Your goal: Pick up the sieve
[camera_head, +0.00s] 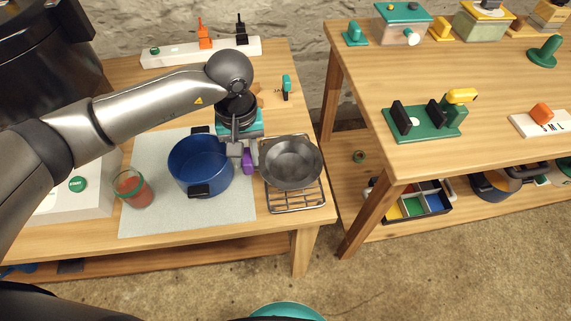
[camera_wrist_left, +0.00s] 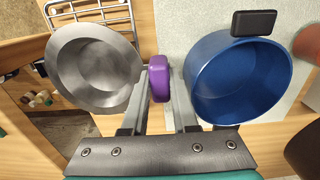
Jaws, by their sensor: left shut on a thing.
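The sieve is a grey metal bowl (camera_head: 290,162) over the wire rack at the right end of the near table. In the left wrist view its bowl (camera_wrist_left: 97,68) is at the left. A purple handle (camera_wrist_left: 159,82) is between the fingers of my left gripper (camera_wrist_left: 160,90); it also shows in the head view (camera_head: 248,164). The join between handle and bowl is hidden by a finger. My left gripper (camera_head: 240,155) is shut on this handle, between the sieve bowl and the blue pot. I cannot tell whether the sieve touches the rack. My right gripper is not in view.
The blue pot (camera_head: 201,168) stands close to the left of my gripper on a grey mat (camera_head: 150,222). A jar with red contents (camera_head: 133,188) stands left of it. The wire rack (camera_head: 297,201) is under the sieve. A second table (camera_head: 480,75) stands at the right.

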